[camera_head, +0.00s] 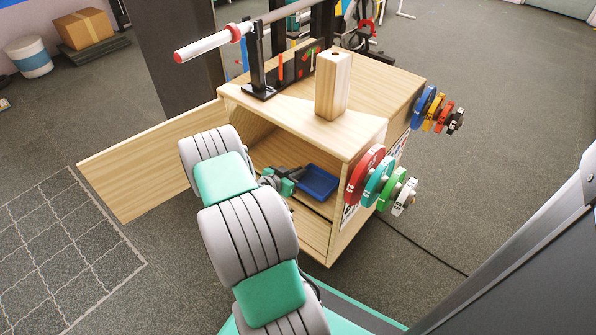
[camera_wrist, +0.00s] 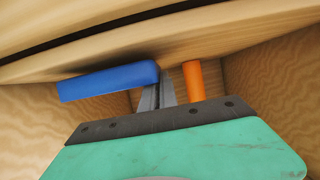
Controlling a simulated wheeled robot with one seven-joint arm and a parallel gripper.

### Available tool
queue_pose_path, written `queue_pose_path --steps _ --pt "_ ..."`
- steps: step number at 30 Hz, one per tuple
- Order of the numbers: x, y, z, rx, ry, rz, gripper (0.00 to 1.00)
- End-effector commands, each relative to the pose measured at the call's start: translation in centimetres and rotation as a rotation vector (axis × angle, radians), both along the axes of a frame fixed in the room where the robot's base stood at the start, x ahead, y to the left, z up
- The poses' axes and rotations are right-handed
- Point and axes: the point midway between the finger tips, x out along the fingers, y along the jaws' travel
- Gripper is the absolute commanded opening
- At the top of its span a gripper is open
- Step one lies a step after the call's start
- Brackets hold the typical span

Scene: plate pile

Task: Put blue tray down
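The blue tray (camera_head: 318,182) is inside the open wooden cabinet (camera_head: 365,140), toward its right side. My gripper (camera_head: 298,173) reaches into the cabinet opening and meets the tray's left end. In the wrist view the tray (camera_wrist: 108,80) shows as a slightly tilted blue edge. The fingers of my gripper (camera_wrist: 160,90) are close together at the tray's right end there and look shut on it. The fingertips are partly hidden by the tray. I cannot tell whether the tray touches the shelf below.
An orange cylinder (camera_wrist: 193,80) stands close to the fingers in the wrist view. The cabinet door (camera_head: 150,155) is open to the left. Coloured weight plates (camera_head: 378,180) hang outside the right wall. A wooden block (camera_head: 333,85) and a barbell (camera_head: 225,36) are on top.

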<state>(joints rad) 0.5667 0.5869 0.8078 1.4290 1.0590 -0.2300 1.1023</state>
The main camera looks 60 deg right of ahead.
Motion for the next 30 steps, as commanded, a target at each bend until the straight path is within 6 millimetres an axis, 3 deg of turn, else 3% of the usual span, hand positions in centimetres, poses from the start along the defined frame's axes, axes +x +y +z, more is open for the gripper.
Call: queue_pose_path --steps 26,30 --pt "0.0 0.0 -1.1 -0.001 0.000 0.000 0.00" --pt "0.0 0.0 -1.0 -0.001 0.000 0.001 0.12"
